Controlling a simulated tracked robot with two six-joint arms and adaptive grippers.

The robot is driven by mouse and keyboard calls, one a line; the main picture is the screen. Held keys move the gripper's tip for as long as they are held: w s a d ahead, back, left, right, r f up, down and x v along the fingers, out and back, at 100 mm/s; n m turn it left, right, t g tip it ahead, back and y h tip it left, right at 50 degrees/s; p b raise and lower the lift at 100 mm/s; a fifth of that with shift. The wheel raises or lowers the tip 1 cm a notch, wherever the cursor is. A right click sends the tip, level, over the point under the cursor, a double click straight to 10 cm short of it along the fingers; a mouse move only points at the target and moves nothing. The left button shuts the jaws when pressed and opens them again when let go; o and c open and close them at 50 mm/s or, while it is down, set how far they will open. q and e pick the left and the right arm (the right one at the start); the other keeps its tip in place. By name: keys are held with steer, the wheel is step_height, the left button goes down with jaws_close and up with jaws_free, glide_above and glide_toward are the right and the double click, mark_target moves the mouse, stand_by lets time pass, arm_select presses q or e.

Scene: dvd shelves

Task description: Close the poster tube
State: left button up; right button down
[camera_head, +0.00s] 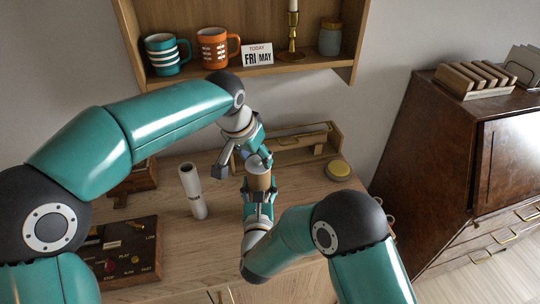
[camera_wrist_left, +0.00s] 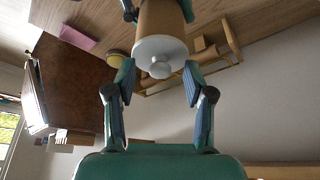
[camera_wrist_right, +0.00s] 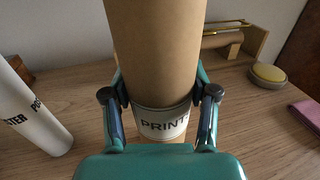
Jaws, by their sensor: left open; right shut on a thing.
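The poster tube is a brown cardboard cylinder (camera_head: 259,182) held upright above the desk; it fills the middle of the right wrist view (camera_wrist_right: 155,45), with a white label reading "PRINT". My right gripper (camera_head: 259,197) is shut around it. A white cap with a round knob (camera_wrist_left: 160,58) is at the tube's upper end in the left wrist view; I cannot tell whether it is fully seated. My left gripper (camera_wrist_left: 158,80) is open, its fingers on either side just beyond the cap, apart from it. In the head view the left gripper (camera_head: 246,158) hangs just above the tube.
A white roll marked "POSTER" (camera_head: 193,191) stands left of the tube, also in the right wrist view (camera_wrist_right: 30,110). A dark control panel (camera_head: 122,250) lies left. A shelf (camera_head: 255,68) hangs above.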

mark_target(258, 163)
steer(key=shift+s, duration=0.15)
arm_select(q)
steer(key=v, duration=1.1)
steer(key=shift+r, duration=0.1)
arm_select(e)
steer(key=shift+c, duration=1.2)
jaws_free()
step_height(258, 163, up, 10)
steer(key=shift+f, duration=0.1)
